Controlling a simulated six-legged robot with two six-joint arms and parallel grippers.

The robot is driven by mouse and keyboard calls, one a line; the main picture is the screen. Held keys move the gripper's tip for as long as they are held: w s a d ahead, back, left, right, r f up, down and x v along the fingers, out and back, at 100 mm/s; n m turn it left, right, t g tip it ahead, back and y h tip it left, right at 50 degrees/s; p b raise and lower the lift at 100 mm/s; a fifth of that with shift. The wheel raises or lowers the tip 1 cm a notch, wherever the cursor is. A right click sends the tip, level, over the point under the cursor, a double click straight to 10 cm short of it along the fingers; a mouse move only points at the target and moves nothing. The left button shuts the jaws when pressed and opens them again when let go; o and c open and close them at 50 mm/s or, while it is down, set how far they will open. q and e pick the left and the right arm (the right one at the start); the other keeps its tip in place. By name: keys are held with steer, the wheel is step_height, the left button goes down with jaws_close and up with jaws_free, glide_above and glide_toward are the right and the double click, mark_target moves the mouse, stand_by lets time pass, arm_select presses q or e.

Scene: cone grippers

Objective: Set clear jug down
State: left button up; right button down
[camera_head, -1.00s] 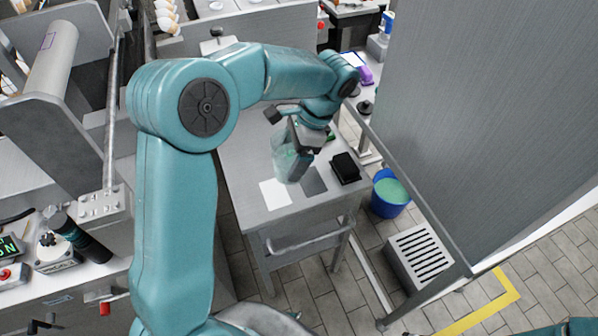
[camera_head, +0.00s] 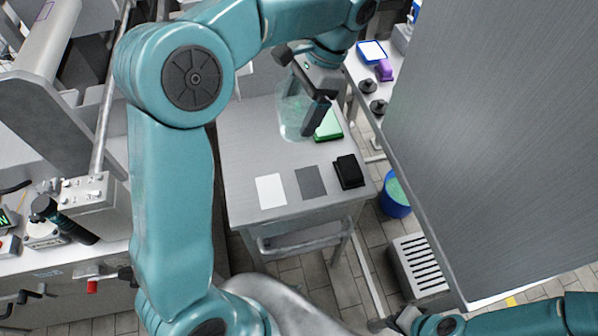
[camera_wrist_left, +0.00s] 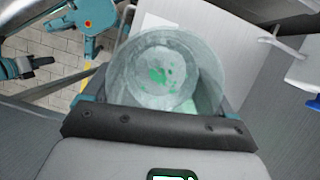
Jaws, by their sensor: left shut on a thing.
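The clear jug (camera_head: 291,112) is a see-through, pale green-tinted vessel over the back part of the grey metal table (camera_head: 243,160). My left gripper (camera_head: 314,98) is shut on its side, and the jug looks about upright. I cannot tell whether its base touches the table. In the left wrist view the jug (camera_wrist_left: 158,75) sits between the fingers, with green specks showing in it or through it. My right gripper (camera_head: 403,319) is at the lower right, far from the jug; its fingers are too unclear to read.
A white square (camera_head: 271,191), a grey square (camera_head: 311,182) and a black block (camera_head: 348,171) lie along the table's front. A green item (camera_head: 328,126) is close beside the jug. A blue bucket (camera_head: 395,196) stands on the floor. A tall grey panel (camera_head: 490,130) borders the right.

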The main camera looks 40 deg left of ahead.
arm_select(q)
steer(key=shift+s+d+f+b, duration=0.1)
steer(key=shift+f+b, duration=0.05)
steer(key=shift+f, duration=4.75)
steer(key=shift+s+d+f+b, duration=0.1)
steer(key=shift+f+b, duration=0.05)
steer(key=shift+f, duration=4.7)
steer(key=shift+f, duration=0.2)
steer(key=o, duration=1.1)
steer(key=shift+r, duration=0.25)
steer(key=shift+w+r, duration=0.2)
steer(key=shift+r, duration=0.1)
steer(key=v, duration=1.1)
steer(key=shift+r, duration=0.15)
